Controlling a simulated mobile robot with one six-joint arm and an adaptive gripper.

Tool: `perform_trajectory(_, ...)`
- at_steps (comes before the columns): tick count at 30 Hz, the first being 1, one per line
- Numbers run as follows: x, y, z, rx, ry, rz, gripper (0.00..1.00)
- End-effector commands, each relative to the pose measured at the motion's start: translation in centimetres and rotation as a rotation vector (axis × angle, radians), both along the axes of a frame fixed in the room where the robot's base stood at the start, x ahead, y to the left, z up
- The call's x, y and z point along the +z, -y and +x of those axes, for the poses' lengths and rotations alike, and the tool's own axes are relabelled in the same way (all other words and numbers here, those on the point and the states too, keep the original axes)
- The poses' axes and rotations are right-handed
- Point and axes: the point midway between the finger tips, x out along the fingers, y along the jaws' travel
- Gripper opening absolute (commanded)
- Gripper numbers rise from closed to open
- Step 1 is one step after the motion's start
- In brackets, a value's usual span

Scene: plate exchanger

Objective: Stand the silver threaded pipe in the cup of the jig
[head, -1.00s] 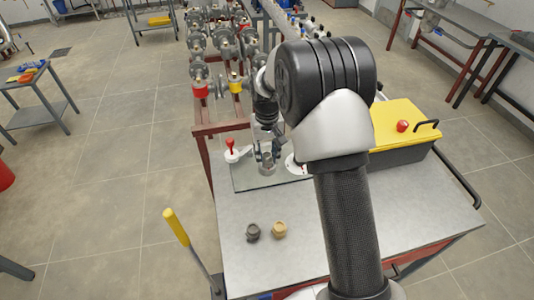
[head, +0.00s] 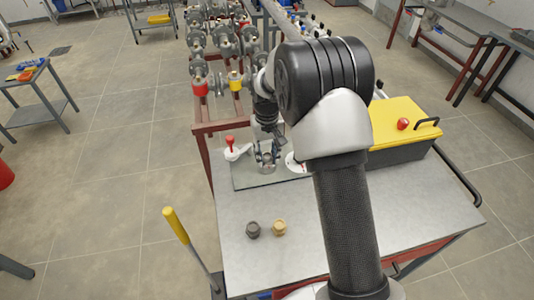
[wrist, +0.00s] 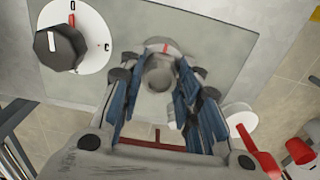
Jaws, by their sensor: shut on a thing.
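My gripper (head: 267,155) is low over the grey plate at the back of the bench in the head view. In the wrist view its blue-padded fingers (wrist: 157,95) are shut on the silver pipe (wrist: 158,77), a grey round piece seen nearly end-on. The jig's cup (wrist: 166,47), pale grey with a red mark, shows just beyond and around the pipe. The pipe is over or in the cup; I cannot tell how deep. Its thread and lower end are hidden.
A white dial with a black knob (wrist: 60,42) and a red-handled lever (head: 231,146) flank the jig. A dark fitting (head: 253,230) and a brass one (head: 279,228) stand on the bench. A yellow-lidded box (head: 403,128) is at right.

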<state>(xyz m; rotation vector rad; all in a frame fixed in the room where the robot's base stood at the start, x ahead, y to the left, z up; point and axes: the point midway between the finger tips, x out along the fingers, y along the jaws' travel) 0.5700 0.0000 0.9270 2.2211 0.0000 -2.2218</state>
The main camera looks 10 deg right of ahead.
Motion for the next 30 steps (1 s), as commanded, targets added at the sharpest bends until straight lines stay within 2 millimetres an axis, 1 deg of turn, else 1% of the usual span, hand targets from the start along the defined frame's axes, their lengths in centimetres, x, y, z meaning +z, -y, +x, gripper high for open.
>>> perform_trajectory(1, 0.0, 0.0, 0.0, 0.000, 0.000, 0.000, 0.05)
perform_trajectory(2, 0.0, 0.0, 0.0, 0.000, 0.000, 0.000, 0.32)
perform_trajectory(12, 0.0, 0.0, 0.0, 0.000, 0.001, 0.000, 0.54)
perform_trajectory(20, 0.0, 0.0, 0.0, 0.000, 0.000, 0.000, 0.54)
perform_trajectory(23, 0.4, 0.0, 0.1, 0.000, 0.002, 0.000, 0.54)
perform_trajectory(26, 1.5, 0.0, 0.1, 0.000, 0.004, 0.000, 0.54)
perform_trajectory(30, 4.3, 0.0, 0.2, 0.000, 0.007, 0.000, 0.54)
